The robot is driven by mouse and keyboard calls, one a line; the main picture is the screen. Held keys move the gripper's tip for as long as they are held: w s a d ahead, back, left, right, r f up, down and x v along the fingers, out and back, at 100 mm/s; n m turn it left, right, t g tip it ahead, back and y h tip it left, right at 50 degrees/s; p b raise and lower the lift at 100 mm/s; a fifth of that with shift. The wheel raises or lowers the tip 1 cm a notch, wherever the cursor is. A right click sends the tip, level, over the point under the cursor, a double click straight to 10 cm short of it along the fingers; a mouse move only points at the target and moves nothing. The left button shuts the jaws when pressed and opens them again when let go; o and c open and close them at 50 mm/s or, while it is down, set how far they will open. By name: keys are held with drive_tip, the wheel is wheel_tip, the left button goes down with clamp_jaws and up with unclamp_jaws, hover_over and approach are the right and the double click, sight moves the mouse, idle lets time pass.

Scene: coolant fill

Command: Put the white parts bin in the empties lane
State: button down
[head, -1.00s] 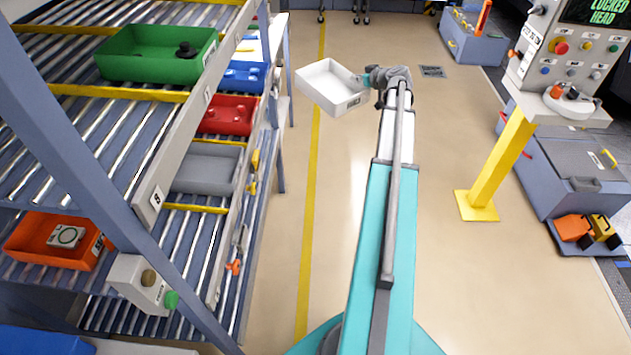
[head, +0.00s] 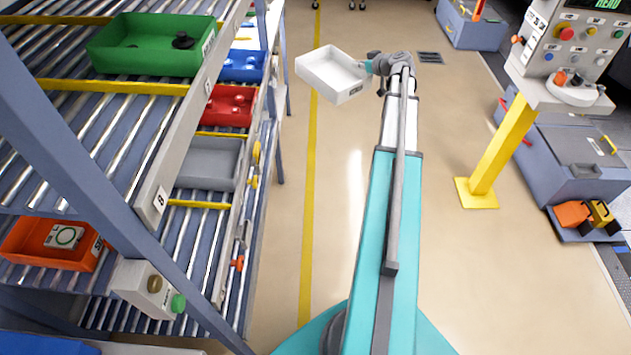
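The white parts bin (head: 330,72) is held up over the floor at the end of my outstretched arm, tilted a little, and looks empty inside. My gripper (head: 369,67) is at the bin's right side and appears shut on its wall. The fingertips are small and partly hidden by the bin. The roller rack with sloping lanes (head: 90,120) stands to the left of the bin. I cannot tell from this view which lane is the empties lane.
The rack holds a green bin (head: 150,45), a blue bin (head: 243,66), a red bin (head: 228,106), a grey bin (head: 208,163) and an orange bin (head: 50,243). A control panel on a yellow post (head: 497,150) stands right. The floor between is clear.

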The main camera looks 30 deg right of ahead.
drive_tip(key=s+a+f+n+g+y+b, duration=0.2)
drive_tip(key=a+f+b, duration=0.5)
drive_tip(key=f+b, duration=0.4)
drive_tip(key=s+a+f+n+g+y+b, duration=0.2)
drive_tip(key=s+a+f+n+y+b, duration=0.1)
drive_tip(key=a+f+b, duration=0.5)
drive_tip(key=s+a+f+n+g+y+b, duration=0.2)
drive_tip(key=a+f+b, duration=0.5)
drive_tip(key=f+b, duration=0.8)
drive_tip(key=shift+s+a+f+n+g+y, duration=0.2)
drive_tip(key=shift+s+f+n+g+y, duration=0.3)
drive_tip(key=shift+f+n, duration=1)
drive_tip(key=shift+s, duration=0.1)
drive_tip(key=shift+a, duration=0.1)
drive_tip(key=shift+w+a+f+b, duration=0.65)
drive_tip(key=shift+w+a, duration=2.45)
drive_tip(key=shift+a, duration=1.2)
drive_tip(key=shift+w+a+f+b, duration=0.65)
drive_tip(key=shift+w+a, duration=2.5)
drive_tip(key=shift+a, duration=1.1)
drive_tip(key=shift+w+a+f+b, duration=0.6)
drive_tip(key=shift+w+a, duration=2.5)
drive_tip(key=shift+a, duration=1.2)
drive_tip(key=shift+s+d+f+b, duration=0.1)
drive_tip(key=shift+f+b, duration=0.55)
drive_tip(key=shift+f, duration=0.05)
drive_tip(key=shift+s+d+f+b, duration=0.1)
drive_tip(key=shift+f+b, duration=0.55)
drive_tip(key=shift+f, duration=0.05)
